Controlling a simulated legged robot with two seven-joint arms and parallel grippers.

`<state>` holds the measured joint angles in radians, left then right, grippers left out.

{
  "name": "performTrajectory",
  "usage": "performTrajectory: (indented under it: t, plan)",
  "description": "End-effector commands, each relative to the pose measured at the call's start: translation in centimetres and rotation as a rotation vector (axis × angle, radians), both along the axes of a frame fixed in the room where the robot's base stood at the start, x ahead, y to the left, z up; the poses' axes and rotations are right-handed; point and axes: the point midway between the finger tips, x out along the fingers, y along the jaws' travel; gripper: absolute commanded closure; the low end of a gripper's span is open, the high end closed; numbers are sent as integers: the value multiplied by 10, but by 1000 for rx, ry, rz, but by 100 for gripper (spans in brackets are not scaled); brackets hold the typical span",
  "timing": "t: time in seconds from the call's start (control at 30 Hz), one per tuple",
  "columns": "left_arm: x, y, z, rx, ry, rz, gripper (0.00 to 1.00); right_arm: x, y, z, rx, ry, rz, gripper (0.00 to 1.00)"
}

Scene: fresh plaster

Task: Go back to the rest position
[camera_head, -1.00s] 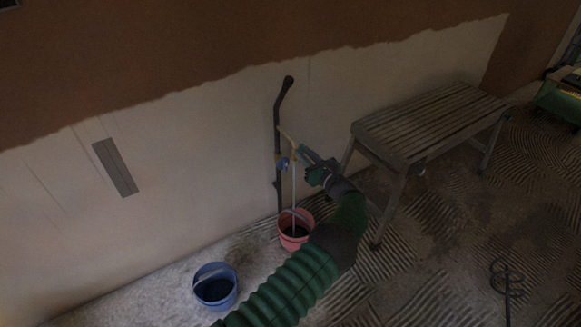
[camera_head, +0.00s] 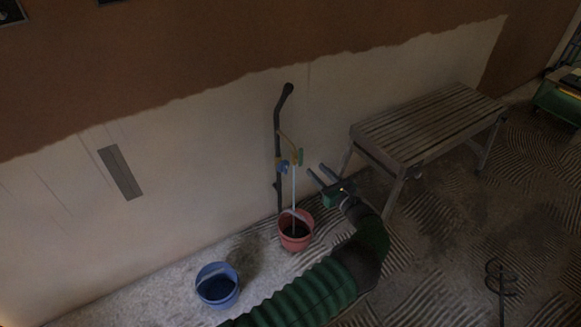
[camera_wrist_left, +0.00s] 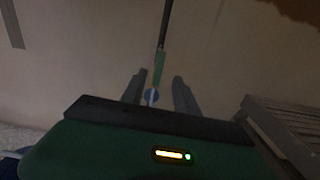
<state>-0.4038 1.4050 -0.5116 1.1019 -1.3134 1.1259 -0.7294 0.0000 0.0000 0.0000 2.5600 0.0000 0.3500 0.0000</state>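My left gripper (camera_head: 322,175) is in the middle of the head view, with its two fingers apart and nothing between them. It points toward the wall, a short way to the right of and below a tap (camera_head: 284,163) with blue and green parts on a dark upright pipe. The left wrist view shows the fingers (camera_wrist_left: 157,92) spread, with the tap's green part (camera_wrist_left: 158,68) and a blue part beyond them. A thin pale line runs from the tap down into a red bucket (camera_head: 296,242). My right gripper is not in view.
A slatted wooden bench (camera_head: 428,120) stands close to the right of my left gripper. A blue bucket (camera_head: 217,300) stands on the floor at lower left. A grey strip (camera_head: 120,172) is on the half-plastered wall. A dark whisk-like tool (camera_head: 501,278) shows at lower right.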

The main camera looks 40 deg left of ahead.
Motion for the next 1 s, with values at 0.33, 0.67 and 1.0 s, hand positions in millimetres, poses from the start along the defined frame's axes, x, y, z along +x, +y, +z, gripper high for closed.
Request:
performTrajectory:
  t: [0.33, 0.67, 1.0]
  plan:
    - [-14, -33, 0, 0, 0, 1, 64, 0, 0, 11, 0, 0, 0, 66]
    - [-14, -33, 0, 0, -1, 1, 64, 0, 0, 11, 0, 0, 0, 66]
    - [-132, 8, -25, -672, -229, 434, 64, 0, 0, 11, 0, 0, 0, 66]
